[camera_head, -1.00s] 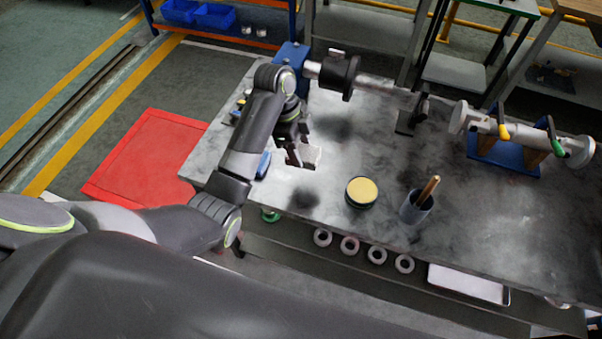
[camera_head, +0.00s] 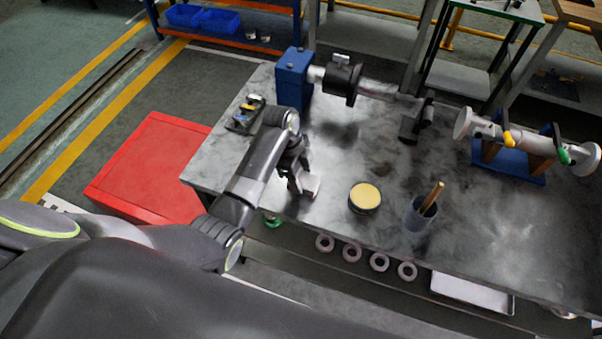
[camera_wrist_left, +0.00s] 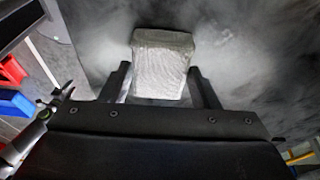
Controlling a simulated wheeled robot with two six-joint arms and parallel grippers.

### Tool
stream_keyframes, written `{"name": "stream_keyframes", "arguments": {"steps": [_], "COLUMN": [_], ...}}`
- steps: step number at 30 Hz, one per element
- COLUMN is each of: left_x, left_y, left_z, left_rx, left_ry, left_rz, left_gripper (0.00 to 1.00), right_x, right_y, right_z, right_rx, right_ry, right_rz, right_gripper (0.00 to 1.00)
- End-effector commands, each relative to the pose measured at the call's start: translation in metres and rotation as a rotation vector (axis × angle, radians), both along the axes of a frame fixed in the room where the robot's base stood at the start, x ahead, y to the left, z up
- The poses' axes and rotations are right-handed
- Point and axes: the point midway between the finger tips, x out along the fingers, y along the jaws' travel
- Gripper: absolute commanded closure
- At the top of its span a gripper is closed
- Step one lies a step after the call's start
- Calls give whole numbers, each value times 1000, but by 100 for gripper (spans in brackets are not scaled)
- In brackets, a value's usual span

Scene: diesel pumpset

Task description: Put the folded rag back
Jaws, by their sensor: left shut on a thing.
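The folded rag (camera_head: 310,186) is a small pale grey, thick block of cloth. In the left wrist view the rag (camera_wrist_left: 162,62) sits between the two dark fingers of my left gripper (camera_wrist_left: 162,82), which is shut on it. In the head view my left gripper (camera_head: 302,180) holds it low over the front left part of the metal workbench (camera_head: 345,235). I cannot tell from these views whether the rag touches the bench top. My right gripper is not in view.
A yellow-topped round tin (camera_head: 365,197) and a grey cup with a wooden handle (camera_head: 420,212) stand to the right. A small tool tray (camera_head: 245,115) lies at the bench's left. A blue block (camera_head: 294,78) and pipe assemblies (camera_head: 525,142) occupy the back and right.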

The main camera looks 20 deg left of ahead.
Motion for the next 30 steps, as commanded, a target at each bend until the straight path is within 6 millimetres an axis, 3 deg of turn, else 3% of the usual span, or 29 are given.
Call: {"name": "stream_keyframes", "arguments": {"steps": [5,6,10,22,26,30], "left_x": [0,0,0,1,1,3], "left_y": [0,0,0,2,7,16], "left_z": [-2,-2,-2,6,23,56], "left_rx": [1,1,1,1,3,3], "left_ry": [0,1,1,-3,-6,-9], "left_rz": [2,2,2,3,1,2], "left_gripper": [81,40,23,23,23,23], "right_x": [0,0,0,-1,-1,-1], "right_y": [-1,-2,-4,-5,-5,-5], "right_z": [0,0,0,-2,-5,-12], "right_rx": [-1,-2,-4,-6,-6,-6], "right_ry": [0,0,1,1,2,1], "right_rz": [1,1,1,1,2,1], "right_gripper": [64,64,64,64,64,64]}}
